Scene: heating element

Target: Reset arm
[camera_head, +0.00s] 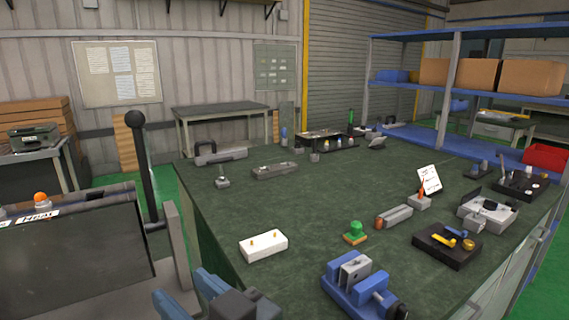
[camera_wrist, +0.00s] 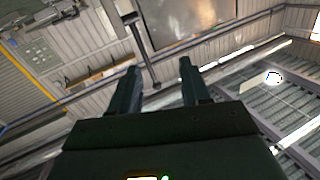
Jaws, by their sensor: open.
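My gripper (camera_wrist: 159,66) shows in the wrist view with its two dark fingers apart and nothing between them. Past the fingers, that view holds wall panels, roof beams and a dark lever with a round knob, so the gripper points away from the table top. I cannot make out the gripper in the head view. Blue and dark grey parts at the bottom edge of the head view may be my arm.
A green-topped workbench (camera_head: 210,215) carries a white block with two yellow pegs (camera_head: 263,245), a blue vise (camera_head: 357,285), a green-topped part (camera_head: 355,232) and a black tray (camera_head: 447,246). A black-knobbed lever (camera_head: 143,170) rises at left. The bench's left-middle is mostly clear.

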